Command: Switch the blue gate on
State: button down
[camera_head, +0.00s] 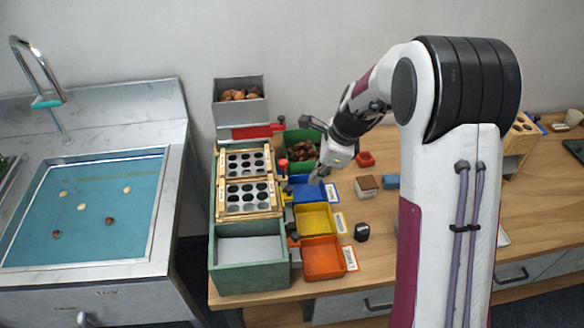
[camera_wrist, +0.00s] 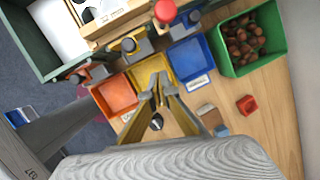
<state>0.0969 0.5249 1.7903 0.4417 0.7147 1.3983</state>
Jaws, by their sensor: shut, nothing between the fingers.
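The blue tray (camera_head: 303,190) stands beside the wooden sorting rack, between the green bin and the yellow tray (camera_head: 315,218). A small gate piece (camera_head: 287,198) is at its rack side; my arm leaves it small, and its switch position cannot be told. My gripper (camera_head: 318,178) is shut and empty above the trays. In the wrist view its fingertips (camera_wrist: 158,82) appear in front of the yellow tray.
A red knob (camera_wrist: 165,11) stands up near the rack. An orange tray (camera_head: 323,258) is at the front, and a green bin of chestnuts (camera_wrist: 250,40) lies on the other side of the blue tray. A dark round object (camera_head: 362,232) and small blocks lie on the wooden table.

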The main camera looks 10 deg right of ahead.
jog(key=shift+w+a+r+m+t, duration=0.15)
jog(key=shift+w+r+m, duration=0.15)
jog(key=shift+w+m, duration=0.55)
jog(key=shift+w+d+r+m+t, duration=0.1)
jog(key=shift+w+r+m+t, duration=0.2)
jog(key=shift+m, duration=0.9)
jog(key=shift+w+a+r+m+t, duration=0.1)
jog(key=shift+w+r+m, duration=0.2)
jog(key=shift+w+m, duration=0.6)
jog(key=shift+s, duration=0.25)
jog(key=shift+f, duration=0.1)
jog(key=w+a+f, duration=0.4)
jog(key=w+f, duration=0.1)
jog(key=f, duration=0.1)
jog(key=shift+a+f, duration=0.15)
jog(key=shift+a, duration=0.25)
